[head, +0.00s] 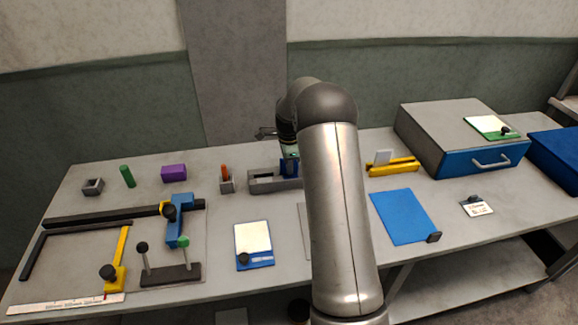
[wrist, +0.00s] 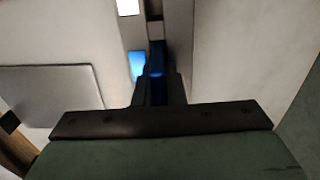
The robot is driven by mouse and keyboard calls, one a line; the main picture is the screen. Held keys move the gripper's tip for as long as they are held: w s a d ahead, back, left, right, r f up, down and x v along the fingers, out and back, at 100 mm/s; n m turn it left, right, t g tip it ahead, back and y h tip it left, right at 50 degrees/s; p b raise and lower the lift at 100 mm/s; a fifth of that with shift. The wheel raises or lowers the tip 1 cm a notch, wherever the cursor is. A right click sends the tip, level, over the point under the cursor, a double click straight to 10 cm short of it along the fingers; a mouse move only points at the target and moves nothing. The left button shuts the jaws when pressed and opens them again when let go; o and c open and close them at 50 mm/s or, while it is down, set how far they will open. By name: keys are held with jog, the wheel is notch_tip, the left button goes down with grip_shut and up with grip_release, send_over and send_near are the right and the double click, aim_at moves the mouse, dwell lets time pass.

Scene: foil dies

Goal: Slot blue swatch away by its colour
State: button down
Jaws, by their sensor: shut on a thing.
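My gripper (wrist: 157,88) is shut on the blue swatch (wrist: 157,62), which stands dark between the fingers in the wrist view. In the head view a bit of blue (head: 290,166) shows at my gripper, just left of my arm, which hides much of it. It is over or at the right part of a long grey slotted block (head: 262,187). Whether the swatch touches the block I cannot tell. In the wrist view a bright blue patch (wrist: 136,64) lies just left of the swatch, and a white patch (wrist: 128,7) lies farther up.
A small holder with an orange piece (head: 226,180) stands left of the block. A purple block (head: 174,173) and green cylinder (head: 127,176) are farther left. A yellow holder with a white card (head: 392,166) and a grey drawer box (head: 462,135) stand right. A clipboard (head: 254,245) lies in front.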

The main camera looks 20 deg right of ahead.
jog(key=shift+s+f, duration=0.25)
jog(key=shift+f, duration=0.35)
jog(key=c, duration=1.5)
grip_release()
jog(key=shift+f, duration=0.15)
jog(key=shift+r, duration=0.45)
jog(key=r, duration=0.8)
jog(key=r+b, duration=0.1)
jog(key=r, duration=0.3)
jog(key=shift+w+r, duration=0.25)
jog(key=shift+r, duration=0.1)
jog(key=s+a+r+n, duration=0.2)
jog(key=s+a+n, duration=0.3)
jog(key=s+a, duration=0.15)
jog(key=s+a+r+n, duration=0.3)
jog(key=s+a+n, duration=0.15)
jog(key=s, duration=0.35)
jog(key=s+a+f+n, duration=0.2)
jog(key=s+n, duration=0.1)
jog(key=s, duration=0.4)
jog(key=s+a+f+n, duration=0.2)
jog(key=s+n, duration=0.2)
jog(key=s, duration=0.4)
jog(key=s+a+f+n, duration=0.2)
jog(key=s+a+n, duration=0.1)
jog(key=s, duration=0.4)
jog(key=shift+s+n+t, duration=0.25)
jog(key=shift+n+t, duration=0.05)
jog(key=shift+n, duration=0.45)
